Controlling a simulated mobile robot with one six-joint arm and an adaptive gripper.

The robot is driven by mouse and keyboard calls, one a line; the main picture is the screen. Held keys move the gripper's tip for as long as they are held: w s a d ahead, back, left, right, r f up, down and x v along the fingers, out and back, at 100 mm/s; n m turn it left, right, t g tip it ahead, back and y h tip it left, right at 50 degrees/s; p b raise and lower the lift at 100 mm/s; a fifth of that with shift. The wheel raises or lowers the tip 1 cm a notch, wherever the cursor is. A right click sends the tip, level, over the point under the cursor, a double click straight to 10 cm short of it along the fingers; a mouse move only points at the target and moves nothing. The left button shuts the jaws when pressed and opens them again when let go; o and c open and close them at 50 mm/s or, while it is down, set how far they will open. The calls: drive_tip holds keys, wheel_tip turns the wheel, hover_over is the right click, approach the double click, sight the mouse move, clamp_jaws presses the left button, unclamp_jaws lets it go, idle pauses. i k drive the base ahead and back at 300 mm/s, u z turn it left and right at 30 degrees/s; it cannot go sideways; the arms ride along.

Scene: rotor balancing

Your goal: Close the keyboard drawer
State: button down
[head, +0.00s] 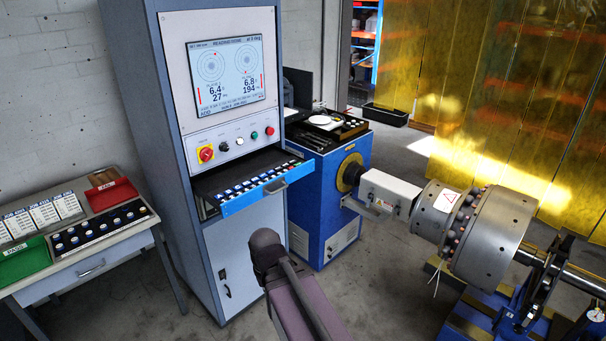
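The keyboard drawer (262,194) is pulled out of the grey control cabinet (175,190), below the button panel. No contact between my arm and the drawer shows.
A table (88,268) with bins and cards stands at the left. A blue machine (330,205) with a rotor (490,235) on its shaft stands at the right. Yellow strip curtains (490,90) hang behind. Some grey floor is clear between cabinet and rotor.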

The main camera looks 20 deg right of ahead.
sight(207, 184)
drive_tip(key=z, duration=0.05)
drive_tip(key=i, duration=1)
drive_tip(key=u, duration=0.05)
